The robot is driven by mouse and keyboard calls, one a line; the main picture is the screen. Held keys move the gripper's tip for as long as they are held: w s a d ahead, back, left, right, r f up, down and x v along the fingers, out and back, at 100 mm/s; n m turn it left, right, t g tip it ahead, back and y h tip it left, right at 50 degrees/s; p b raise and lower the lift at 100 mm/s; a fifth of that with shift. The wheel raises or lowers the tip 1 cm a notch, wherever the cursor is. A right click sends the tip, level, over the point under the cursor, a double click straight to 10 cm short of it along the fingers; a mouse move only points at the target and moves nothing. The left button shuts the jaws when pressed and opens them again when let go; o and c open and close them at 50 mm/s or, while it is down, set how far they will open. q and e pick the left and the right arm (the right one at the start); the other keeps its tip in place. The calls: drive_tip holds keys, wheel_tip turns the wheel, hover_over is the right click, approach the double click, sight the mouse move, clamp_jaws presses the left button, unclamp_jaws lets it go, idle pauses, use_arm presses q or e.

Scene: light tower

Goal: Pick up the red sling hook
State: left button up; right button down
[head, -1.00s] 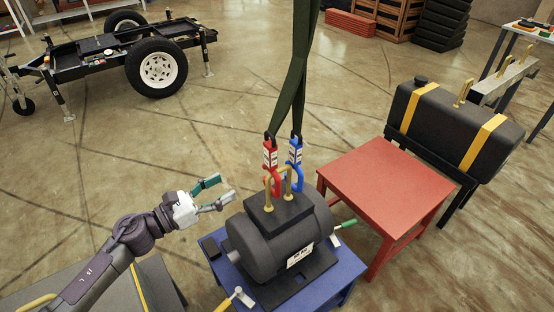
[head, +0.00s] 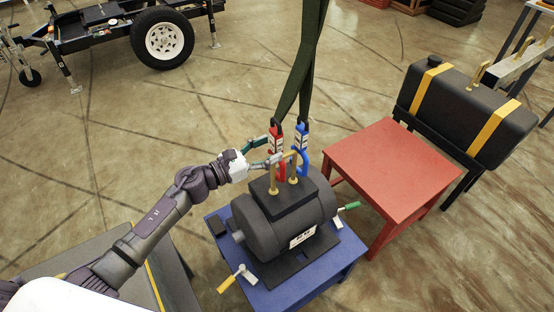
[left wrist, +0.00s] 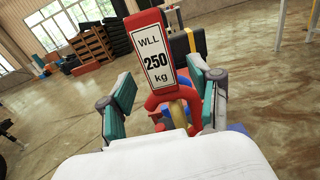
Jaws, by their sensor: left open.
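The red sling hook (head: 276,139) hangs from a dark green strap above the black motor, beside the blue sling hook (head: 302,136). Its lower part is at the brass lifting eye (head: 273,174) on top of the motor (head: 284,222). My left gripper (head: 268,151) is open at the red hook. In the left wrist view, the red hook (left wrist: 158,62) with its "WLL 250 kg" label stands between the two spread fingers of the left gripper (left wrist: 165,100). I cannot tell whether either finger touches it. My right gripper is not in view.
The motor sits on a blue table (head: 324,274) with clamp handles around it. A red table (head: 395,168) stands to the right, bare on top. A black tank (head: 466,110) with yellow straps stands behind it. A trailer (head: 100,30) is at the back left.

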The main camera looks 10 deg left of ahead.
sight(272, 146)
use_arm(q)
drive_tip(key=x, duration=0.2)
drive_tip(key=shift+w+d, duration=0.25)
drive_tip(key=shift+d, duration=0.05)
drive_tip(key=shift+w+d, duration=0.15)
drive_tip(key=c, duration=1.2)
drive_tip(key=shift+r, duration=0.15)
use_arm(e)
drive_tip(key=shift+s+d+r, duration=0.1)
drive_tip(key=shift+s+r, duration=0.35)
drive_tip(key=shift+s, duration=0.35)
